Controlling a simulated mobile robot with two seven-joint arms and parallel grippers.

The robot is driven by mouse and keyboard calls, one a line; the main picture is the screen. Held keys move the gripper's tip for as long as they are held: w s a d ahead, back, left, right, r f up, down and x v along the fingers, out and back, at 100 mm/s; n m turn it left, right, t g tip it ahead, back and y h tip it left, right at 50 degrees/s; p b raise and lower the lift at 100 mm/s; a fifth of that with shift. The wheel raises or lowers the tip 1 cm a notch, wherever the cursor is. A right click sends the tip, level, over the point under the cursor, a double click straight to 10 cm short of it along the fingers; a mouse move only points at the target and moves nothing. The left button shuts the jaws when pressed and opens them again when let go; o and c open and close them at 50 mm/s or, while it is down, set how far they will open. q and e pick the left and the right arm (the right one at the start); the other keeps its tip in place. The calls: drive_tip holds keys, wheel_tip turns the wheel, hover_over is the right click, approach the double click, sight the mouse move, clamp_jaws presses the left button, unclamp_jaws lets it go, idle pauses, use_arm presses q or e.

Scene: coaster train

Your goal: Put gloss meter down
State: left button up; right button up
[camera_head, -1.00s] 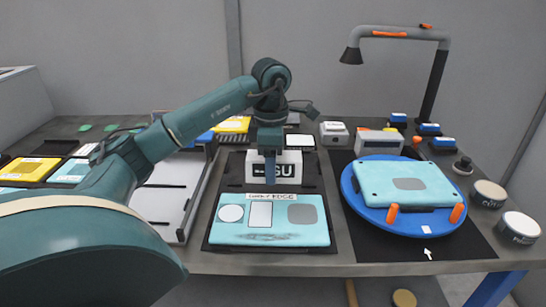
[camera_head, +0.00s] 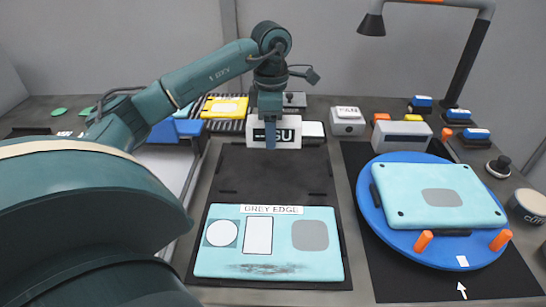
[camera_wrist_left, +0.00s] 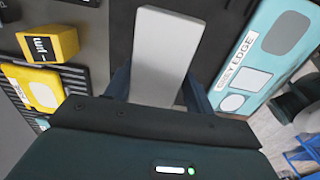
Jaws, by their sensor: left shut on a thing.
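The gloss meter, a white box marked "GU" (camera_head: 288,134), is at the back of the dark mat (camera_head: 270,172). My left gripper (camera_head: 270,146) is shut on it from above. In the left wrist view, the meter's plain pale top (camera_wrist_left: 165,50) sits between the two dark fingers. I cannot tell whether the meter's underside touches the surface. A light teal panel labelled "GREY EDGE" (camera_head: 268,255) lies on the mat in front, apart from the meter. My right gripper is not in view.
A blue turntable (camera_head: 368,215) with another teal panel (camera_head: 475,205) stands at right. A grey box (camera_head: 403,137) and a small white box (camera_head: 347,127) stand right of the meter. A yellow item (camera_head: 224,107) is back left. Bare mat lies between meter and front panel.

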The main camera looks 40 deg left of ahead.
sight(271, 167)
use_arm(q)
wheel_tip(271, 167, down, 8)
drive_tip(key=shift+s+r, duration=0.1)
idle(0.4)
drive_tip(key=shift+f, duration=0.2)
drive_tip(key=o, duration=1.3)
wheel_tip(271, 167, up, 11)
drive_tip(key=shift+r, duration=0.55)
drive_tip(key=shift+r, duration=0.1)
